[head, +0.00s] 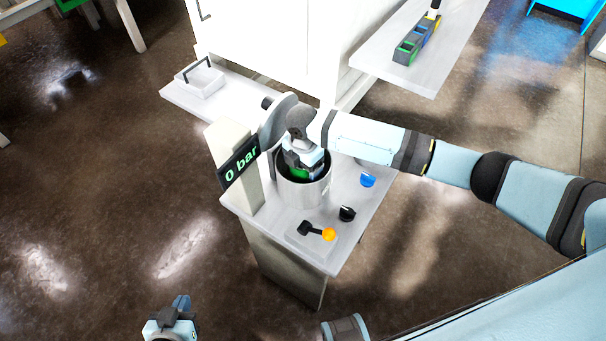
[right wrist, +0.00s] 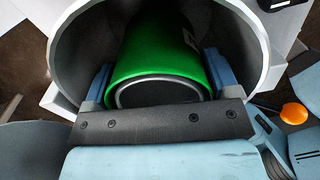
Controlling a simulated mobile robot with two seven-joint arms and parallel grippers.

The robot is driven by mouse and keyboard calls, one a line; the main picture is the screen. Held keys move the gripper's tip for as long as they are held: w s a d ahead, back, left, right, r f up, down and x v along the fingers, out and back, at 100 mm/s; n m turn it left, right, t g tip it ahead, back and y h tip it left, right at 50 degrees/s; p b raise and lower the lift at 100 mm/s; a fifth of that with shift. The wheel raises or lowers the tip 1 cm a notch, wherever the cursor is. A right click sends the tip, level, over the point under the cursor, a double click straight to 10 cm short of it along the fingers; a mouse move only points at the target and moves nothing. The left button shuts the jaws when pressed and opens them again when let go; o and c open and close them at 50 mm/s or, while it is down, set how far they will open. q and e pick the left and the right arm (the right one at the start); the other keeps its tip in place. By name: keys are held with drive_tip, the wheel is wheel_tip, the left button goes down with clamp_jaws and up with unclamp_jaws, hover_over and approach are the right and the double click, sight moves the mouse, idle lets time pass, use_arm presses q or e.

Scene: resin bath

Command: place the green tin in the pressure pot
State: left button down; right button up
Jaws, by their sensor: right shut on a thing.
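The green tin (right wrist: 158,48) is between the blue fingers of my right gripper (right wrist: 160,85) in the right wrist view, and the gripper is shut on it. The tin lies inside the mouth of the pressure pot (right wrist: 262,35), a grey cylinder. In the head view my right gripper (head: 305,168) reaches down into the pot (head: 303,192), and a bit of green tin (head: 299,174) shows inside the rim. Whether the tin touches the pot floor is hidden. My left gripper (head: 172,318) is at the bottom edge, away from the pot; its fingertips are too small to judge.
The pot's lid (head: 278,122) stands raised beside my right wrist. A display (head: 239,164) reads 0 bar. An orange-knobbed lever (head: 328,235), a black knob (head: 347,213) and a blue knob (head: 367,180) sit nearby. A shelf (head: 425,80) holds a rack with colored items (head: 409,50).

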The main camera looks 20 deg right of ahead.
drive_tip(key=shift+f, duration=2.2)
drive_tip(key=shift+f, duration=0.1)
drive_tip(key=o, duration=0.9)
drive_tip(key=shift+f, duration=0.1)
wheel_tip(320, 180, up, 12)
drive_tip(key=shift+r, duration=0.2)
